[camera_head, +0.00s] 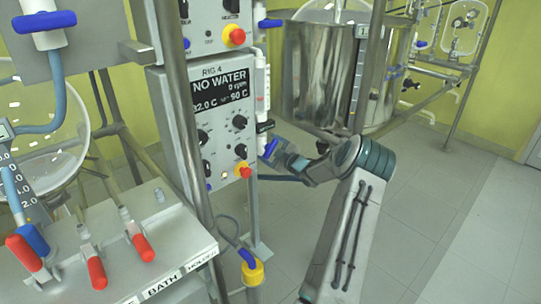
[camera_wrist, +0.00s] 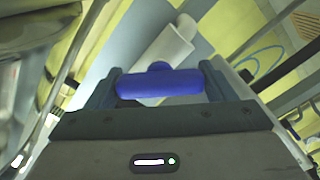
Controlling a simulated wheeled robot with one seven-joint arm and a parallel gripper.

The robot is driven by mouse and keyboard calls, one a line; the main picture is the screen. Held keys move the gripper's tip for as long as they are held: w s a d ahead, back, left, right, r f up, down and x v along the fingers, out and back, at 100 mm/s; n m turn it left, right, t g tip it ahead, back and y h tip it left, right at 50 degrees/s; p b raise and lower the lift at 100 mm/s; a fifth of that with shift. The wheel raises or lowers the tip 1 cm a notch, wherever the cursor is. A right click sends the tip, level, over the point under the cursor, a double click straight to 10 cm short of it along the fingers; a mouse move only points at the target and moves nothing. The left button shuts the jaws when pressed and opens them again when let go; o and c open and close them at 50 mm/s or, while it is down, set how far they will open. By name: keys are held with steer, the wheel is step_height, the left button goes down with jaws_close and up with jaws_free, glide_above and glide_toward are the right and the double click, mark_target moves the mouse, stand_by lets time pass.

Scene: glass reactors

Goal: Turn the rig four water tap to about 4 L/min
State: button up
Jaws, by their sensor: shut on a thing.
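The rig 4 panel (camera_head: 206,74) shows "NO WATER", 0 rpm and 90 C on its dark display (camera_head: 221,92). A blue tap handle (camera_head: 271,148) sits just right of the panel's lower edge. My gripper (camera_head: 278,154) reaches it from the right. In the wrist view the blue tap handle (camera_wrist: 165,84) lies crosswise between the two fingers of my gripper (camera_wrist: 158,76), which is shut on it at both ends. A pale pipe (camera_wrist: 165,48) runs behind the handle. A clear upright tube (camera_head: 261,85) stands beside the panel; I cannot read a level in it.
A steel vessel (camera_head: 315,75) stands behind my arm. A manifold with red handles (camera_head: 142,247) and one blue handle is at lower left. The floor (camera_head: 430,210) at right is clear.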

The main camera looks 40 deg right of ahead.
stand_by(0.3)
steer(key=o, duration=1)
steer(key=s, duration=0.4)
steer(key=s+p, duration=0.1)
steer(key=s, duration=0.4)
steer(key=s+d, duration=0.1)
steer(key=s, duration=0.3)
steer(key=shift+s+p, duration=0.4)
steer(key=shift+s, duration=0.1)
